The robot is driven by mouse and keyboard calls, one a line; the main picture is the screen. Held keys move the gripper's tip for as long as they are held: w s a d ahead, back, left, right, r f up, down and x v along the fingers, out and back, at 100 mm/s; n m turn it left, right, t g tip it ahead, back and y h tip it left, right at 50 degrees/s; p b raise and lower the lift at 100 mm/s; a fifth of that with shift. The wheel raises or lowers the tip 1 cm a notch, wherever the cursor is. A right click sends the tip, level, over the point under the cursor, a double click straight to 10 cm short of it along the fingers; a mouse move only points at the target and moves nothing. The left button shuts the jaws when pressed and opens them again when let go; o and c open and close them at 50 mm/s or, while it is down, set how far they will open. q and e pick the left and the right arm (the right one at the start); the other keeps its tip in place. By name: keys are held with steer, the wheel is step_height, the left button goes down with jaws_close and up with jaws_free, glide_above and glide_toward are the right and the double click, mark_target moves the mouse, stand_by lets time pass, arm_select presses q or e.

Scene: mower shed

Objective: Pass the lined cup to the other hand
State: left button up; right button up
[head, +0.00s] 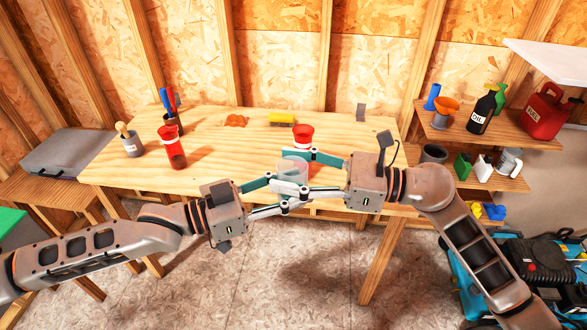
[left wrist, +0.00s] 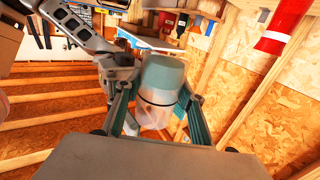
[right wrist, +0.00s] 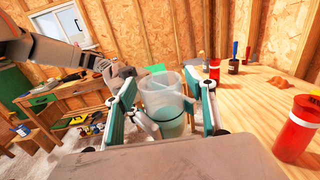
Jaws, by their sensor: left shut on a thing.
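The lined cup (head: 293,168), clear with a dark line around it, is held in the air in front of the table edge, between my two grippers. My left gripper (head: 287,192) is shut on it, its fingers against both sides in the left wrist view, where the cup (left wrist: 160,88) also shows. My right gripper (head: 305,172) is open around the same cup. In the right wrist view the cup (right wrist: 163,103) stands between the spread fingers, with a gap showing on each side.
A red tumbler (head: 303,136) stands on the wooden table (head: 215,150) just behind the cup. Shelves with an oil bottle (head: 481,112) and red fuel can (head: 544,110) are at right.

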steer(key=c, duration=0.9)
arm_select(q)
steer(key=o, duration=1.3)
